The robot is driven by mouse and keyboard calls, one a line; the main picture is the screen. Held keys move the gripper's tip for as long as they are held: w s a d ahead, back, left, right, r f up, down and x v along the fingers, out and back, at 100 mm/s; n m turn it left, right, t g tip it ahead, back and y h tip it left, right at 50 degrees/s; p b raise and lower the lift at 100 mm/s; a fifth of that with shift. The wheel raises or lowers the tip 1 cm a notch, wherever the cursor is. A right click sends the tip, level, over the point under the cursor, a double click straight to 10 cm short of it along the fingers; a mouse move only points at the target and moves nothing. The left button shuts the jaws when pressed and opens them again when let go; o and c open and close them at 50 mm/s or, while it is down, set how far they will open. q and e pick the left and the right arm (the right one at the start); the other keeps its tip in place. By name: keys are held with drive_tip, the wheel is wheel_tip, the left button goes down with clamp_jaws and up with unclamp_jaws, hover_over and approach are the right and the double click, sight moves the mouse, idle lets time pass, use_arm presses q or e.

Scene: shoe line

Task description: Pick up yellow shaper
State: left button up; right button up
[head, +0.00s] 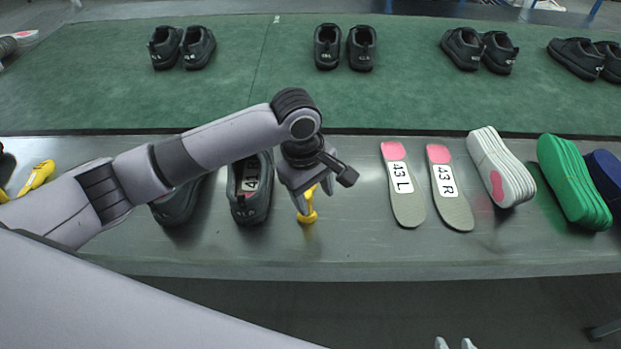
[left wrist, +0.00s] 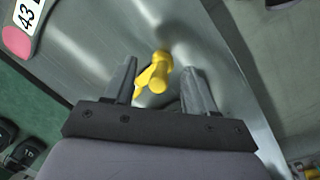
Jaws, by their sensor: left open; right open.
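A yellow shaper (head: 308,214) stands on the metal table, just right of the dark shoes. It also shows in the left wrist view (left wrist: 158,72), between the tips of my left gripper (left wrist: 158,82). My left gripper (head: 318,190) is open over the shaper in the head view and hides its upper part. I cannot tell whether the fingers touch it. Another yellow shaper (head: 38,178) lies at the far left, partly hidden by my left arm. Two pale tips of my right gripper (head: 455,344) show at the bottom edge, apart and empty.
A dark shoe (head: 250,205) with an insole label and another dark shoe (head: 176,208) stand left of the gripper. Two insoles (head: 405,202) lie to the right, then white (head: 510,170) and green (head: 575,180) sole stacks. Several shoes stand on the green mat (head: 270,90) behind.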

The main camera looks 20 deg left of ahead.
sight(306, 194)
use_arm(q)
drive_tip(key=shift+w+a+r+n+y, duration=0.5)
drive_tip(key=shift+w+a+r+n, duration=0.25)
drive_tip(key=shift+a+r, duration=0.2)
drive_tip(key=shift+w+a, duration=0.1)
drive_tip(key=shift+a, duration=0.15)
drive_tip(key=f, duration=0.6)
drive_tip(key=shift+d+f, duration=0.2)
drive_tip(key=shift+f, duration=0.2)
drive_tip(key=shift+c, duration=0.3)
clamp_jaws()
